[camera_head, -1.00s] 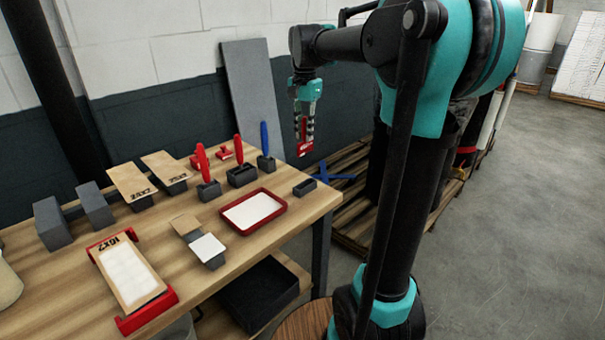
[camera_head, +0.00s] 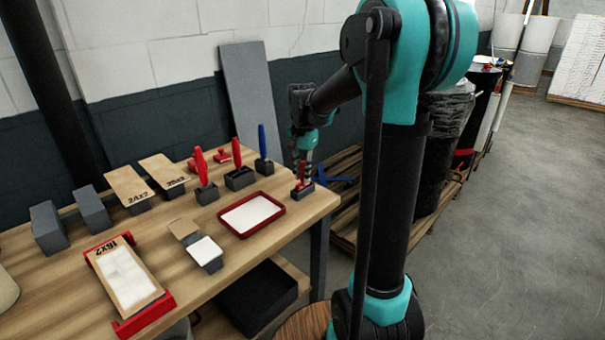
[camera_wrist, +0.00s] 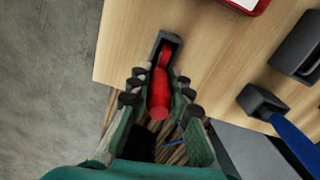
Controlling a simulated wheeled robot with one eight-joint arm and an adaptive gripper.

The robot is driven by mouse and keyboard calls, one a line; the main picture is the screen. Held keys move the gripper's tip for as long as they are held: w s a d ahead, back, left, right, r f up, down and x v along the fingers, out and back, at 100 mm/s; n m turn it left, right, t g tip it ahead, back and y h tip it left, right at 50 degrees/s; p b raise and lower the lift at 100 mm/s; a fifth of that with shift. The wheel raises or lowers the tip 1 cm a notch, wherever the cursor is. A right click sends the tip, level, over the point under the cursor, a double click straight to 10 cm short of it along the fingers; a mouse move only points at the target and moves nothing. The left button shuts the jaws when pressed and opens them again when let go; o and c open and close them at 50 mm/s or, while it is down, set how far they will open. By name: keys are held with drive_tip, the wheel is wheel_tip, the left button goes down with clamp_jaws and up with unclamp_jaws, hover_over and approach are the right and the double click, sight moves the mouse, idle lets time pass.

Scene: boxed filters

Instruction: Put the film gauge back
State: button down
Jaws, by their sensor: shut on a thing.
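The film gauge is a red, slim piece; it shows low between my fingers in the head view (camera_head: 302,183) and in the wrist view (camera_wrist: 159,92). My gripper (camera_head: 303,168) is shut on it, with a finger on each side, in the wrist view (camera_wrist: 160,80). A small dark grey holder (camera_head: 303,193) stands at the table's right corner. In the wrist view the gauge's far end is at the open slot of this holder (camera_wrist: 157,44). How deep it sits in the slot cannot be told.
A red-rimmed tray (camera_head: 278,226) lies left of the holder on the wooden table (camera_head: 199,305). A blue-handled tool (camera_head: 262,141) and red-handled tools (camera_head: 200,167) stand in grey holders behind. The table's right edge is close to the holder.

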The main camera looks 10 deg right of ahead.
drive_tip(key=shift+f, duration=0.1)
drive_tip(key=c, duration=1.4)
unclamp_jaws()
wheel_tip(320, 180, up, 12)
drive_tip(key=shift+r, duration=0.15)
drive_tip(key=s+d+f+n, duration=0.1)
drive_tip(key=s+f, duration=0.2)
drive_tip(key=f, duration=0.1)
drive_tip(key=s+f+n+t, duration=0.1)
drive_tip(key=s+f+n, duration=0.1)
drive_tip(key=s+f, duration=0.1)
drive_tip(key=s+d+f+n+t, duration=0.1)
drive_tip(key=s+f, duration=0.3)
drive_tip(key=f, duration=0.2)
drive_tip(key=shift+d, duration=0.35)
drive_tip(key=s+d+f+n+t, duration=0.1)
drive_tip(key=s+f+n, duration=0.4)
drive_tip(key=s+f, duration=0.5)
drive_tip(key=shift+s+d+f+t, duration=0.35)
drive_tip(key=shift+s+t, duration=0.25)
drive_tip(key=shift+s, duration=0.35)
drive_tip(key=shift+a, duration=0.1)
